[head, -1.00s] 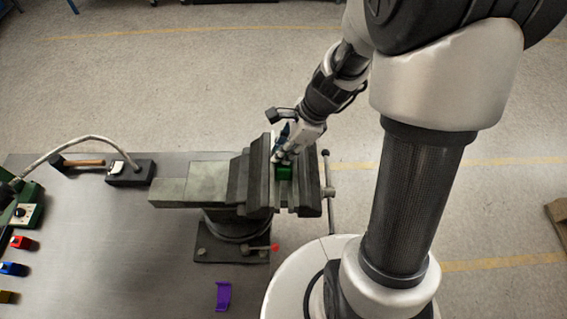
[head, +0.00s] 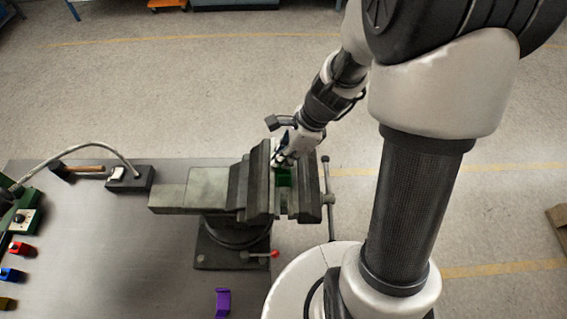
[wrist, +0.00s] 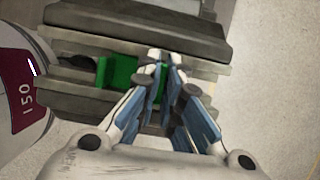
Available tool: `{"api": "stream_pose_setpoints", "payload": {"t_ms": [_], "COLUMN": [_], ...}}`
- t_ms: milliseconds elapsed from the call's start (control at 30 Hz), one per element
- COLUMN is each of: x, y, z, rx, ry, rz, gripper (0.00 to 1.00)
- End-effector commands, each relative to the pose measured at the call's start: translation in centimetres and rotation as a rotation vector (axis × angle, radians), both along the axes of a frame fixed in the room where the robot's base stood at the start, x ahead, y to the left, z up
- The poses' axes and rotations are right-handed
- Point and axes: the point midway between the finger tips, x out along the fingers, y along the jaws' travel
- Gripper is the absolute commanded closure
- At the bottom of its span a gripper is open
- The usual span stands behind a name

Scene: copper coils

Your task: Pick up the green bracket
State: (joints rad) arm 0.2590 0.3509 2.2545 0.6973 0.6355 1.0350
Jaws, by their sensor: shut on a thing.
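The green bracket (head: 284,178) sits between the jaws of the grey bench vise (head: 187,185). In the wrist view the green bracket (wrist: 118,72) shows to the left of my fingertips, with a little more green between and behind them. My gripper (head: 279,160) reaches down into the vise gap from the far side. In the wrist view my gripper (wrist: 163,68) has its blue-padded fingers close together at the tips, shut on part of the bracket. The lower part of the bracket is hidden by the vise.
A purple bracket (head: 223,302) lies at the table's (head: 120,240) front. A hammer (head: 85,170) and a black box (head: 130,180) with a cable stand at the left. Red, blue and yellow pieces line the left edge. The vise jaws and handle bar (head: 328,195) crowd my gripper.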

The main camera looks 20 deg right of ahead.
Motion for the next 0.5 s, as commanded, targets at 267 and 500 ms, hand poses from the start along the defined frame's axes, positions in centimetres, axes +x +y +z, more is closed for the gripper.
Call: {"api": "stream_pose_setpoints", "payload": {"t_ms": [267, 500], "x": [0.1, 0.2], "y": [0.0, 0.0], "z": [1.8, 7.4], "rx": [0.000, -0.002], "ry": [-0.005, -0.008], "rz": [0.000, 0.001], "gripper": [1.00, 1.00]}}
